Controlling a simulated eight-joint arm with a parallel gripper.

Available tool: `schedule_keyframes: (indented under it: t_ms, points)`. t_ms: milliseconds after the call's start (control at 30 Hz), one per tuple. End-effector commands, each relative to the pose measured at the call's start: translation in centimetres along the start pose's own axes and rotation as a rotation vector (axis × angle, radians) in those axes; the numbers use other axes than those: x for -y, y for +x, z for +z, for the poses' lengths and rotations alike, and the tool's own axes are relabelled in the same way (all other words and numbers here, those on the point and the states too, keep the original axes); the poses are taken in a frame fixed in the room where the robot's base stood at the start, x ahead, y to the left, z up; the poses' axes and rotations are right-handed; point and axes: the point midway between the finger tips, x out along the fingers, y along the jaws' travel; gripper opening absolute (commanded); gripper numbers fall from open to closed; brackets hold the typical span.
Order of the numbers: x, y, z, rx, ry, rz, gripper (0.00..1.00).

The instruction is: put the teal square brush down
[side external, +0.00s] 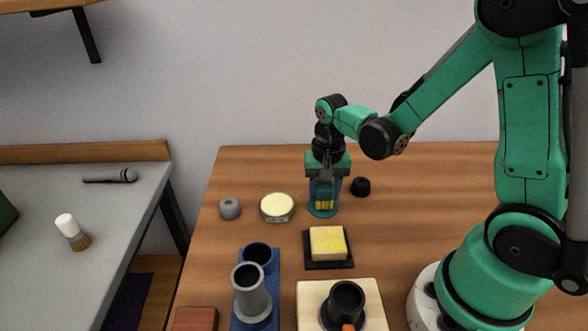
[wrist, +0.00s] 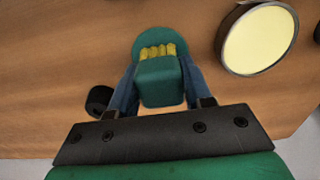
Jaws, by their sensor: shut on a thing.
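The teal square brush (wrist: 160,82) has a teal block and yellow bristles, and it sits between the blue fingers of my gripper (wrist: 160,88) in the wrist view. My gripper is shut on it. In the side external view my gripper (side external: 323,195) points down, with the yellow bristles of the brush (side external: 324,205) low over a round teal disc (side external: 322,213) on the wooden table. The disc also shows beyond the bristles in the wrist view (wrist: 160,35). I cannot tell whether the bristles touch the disc.
A round pale-topped tin (side external: 277,207) and a grey knob (side external: 230,208) stand left of my gripper; a black knob (side external: 360,187) is at right. A yellow sponge (side external: 328,242) lies on a black tray in front. A grey cylinder (side external: 251,295) and black mug (side external: 346,300) stand nearer.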

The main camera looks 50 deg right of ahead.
Motion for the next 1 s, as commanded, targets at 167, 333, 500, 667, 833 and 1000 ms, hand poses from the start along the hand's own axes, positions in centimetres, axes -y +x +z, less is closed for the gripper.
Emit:
schedule_keyframes:
  t_ms: [167,333,500,667,833,1000]
  points:
    - [-0.02,0.49,0.02,0.000,0.000,0.000,0.02]
    - [-0.02,0.49,0.02,0.000,0.000,0.000,0.02]
    - [-0.01,0.78,0.01,0.000,0.000,0.000,0.58]
    - [-0.01,0.76,0.02,0.000,0.000,0.000,0.76]
    - [-0.01,0.75,0.02,0.000,0.000,0.000,0.76]
    - [-0.02,0.14,0.03,0.000,0.000,0.000,0.76]
